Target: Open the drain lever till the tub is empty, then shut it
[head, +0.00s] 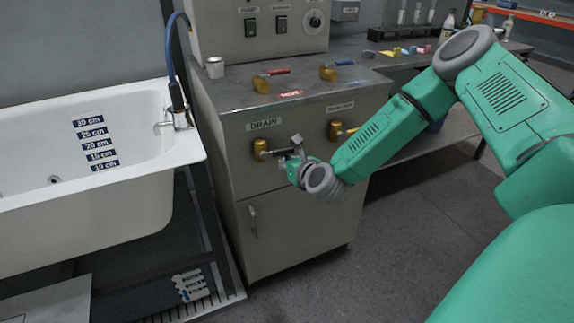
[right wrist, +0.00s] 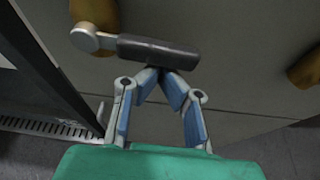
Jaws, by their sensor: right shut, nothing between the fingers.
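The drain valve (head: 260,150) is a brass fitting under the DRAIN label on the grey cabinet. Its dark lever (right wrist: 158,52) points sideways, to the right of the brass body (right wrist: 95,12). My right gripper (head: 294,153) is at the lever's free end, partly hiding it. In the right wrist view, its fingertips (right wrist: 161,73) are together at the lever's lower edge, holding nothing; contact is unclear. The white tub (head: 150,190) at left has depth marks (head: 95,140) and a dark round spot (head: 53,180). I cannot make out a water surface. My left gripper is out of view.
Another brass valve (head: 335,130) sits right of the drain valve, close to my right forearm. Red-handled (head: 262,83) and blue-handled (head: 328,72) valves stand on the cabinet top, with a metal cup (head: 215,68). Floor (head: 400,240) is clear right of the cabinet.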

